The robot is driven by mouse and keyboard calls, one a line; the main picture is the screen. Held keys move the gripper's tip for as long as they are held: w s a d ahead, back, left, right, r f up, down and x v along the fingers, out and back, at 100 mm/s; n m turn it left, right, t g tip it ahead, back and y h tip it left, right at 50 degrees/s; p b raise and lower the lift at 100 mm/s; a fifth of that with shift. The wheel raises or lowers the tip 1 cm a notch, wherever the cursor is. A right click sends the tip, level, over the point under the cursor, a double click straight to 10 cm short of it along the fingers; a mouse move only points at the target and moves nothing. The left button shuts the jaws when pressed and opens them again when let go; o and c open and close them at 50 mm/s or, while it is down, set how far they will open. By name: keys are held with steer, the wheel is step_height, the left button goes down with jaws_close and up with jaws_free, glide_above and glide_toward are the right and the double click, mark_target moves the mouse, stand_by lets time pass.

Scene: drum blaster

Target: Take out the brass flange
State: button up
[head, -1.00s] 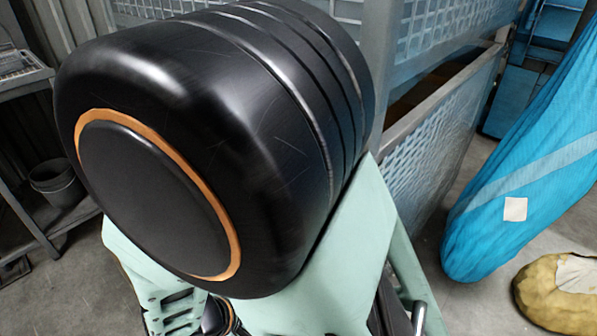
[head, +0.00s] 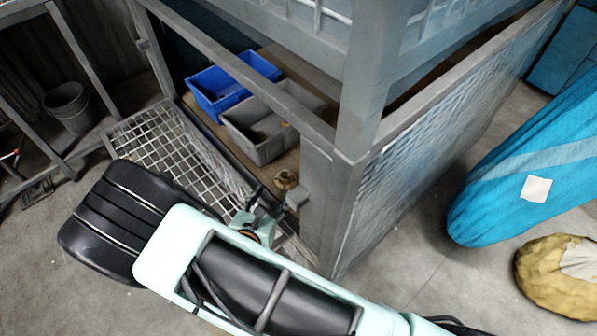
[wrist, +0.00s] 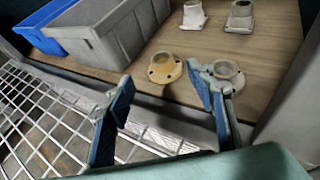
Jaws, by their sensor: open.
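The brass flange (wrist: 164,69) is a yellowish round flange with a raised collar and bolt holes, lying on the wooden shelf floor near its front edge. A yellowish flange, probably the same one, shows in the head view (head: 285,179). A paler grey flange (wrist: 222,73) lies just right of it, partly hidden by my right finger. My gripper (wrist: 159,76) is open and empty. Its blue-padded fingers are spread on the near side of the brass flange, apart from it. In the head view my gripper (head: 270,200) is at the cage's front opening.
Two more pale flanges (wrist: 193,15) (wrist: 239,17) lie farther back. A grey bin (head: 262,135) and a blue bin (head: 212,92) stand on the shelf to the left. A mesh panel (head: 165,140) slopes below the opening. A cage post (head: 365,90) rises close on the right.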

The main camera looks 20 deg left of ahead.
mark_target(284, 177)
steer(key=b+x, duration=0.1)
steer(key=x, duration=0.4)
steer(key=shift+w+a+f, duration=0.1)
steer(key=shift+w+f, duration=0.05)
steer(key=shift+f, duration=0.1)
steer(key=b+x, duration=0.2)
steer(key=x, duration=0.3)
steer(key=shift+f+b, duration=0.25)
steer(key=shift+b, duration=0.05)
steer(key=shift+r, duration=0.1)
jaws_close()
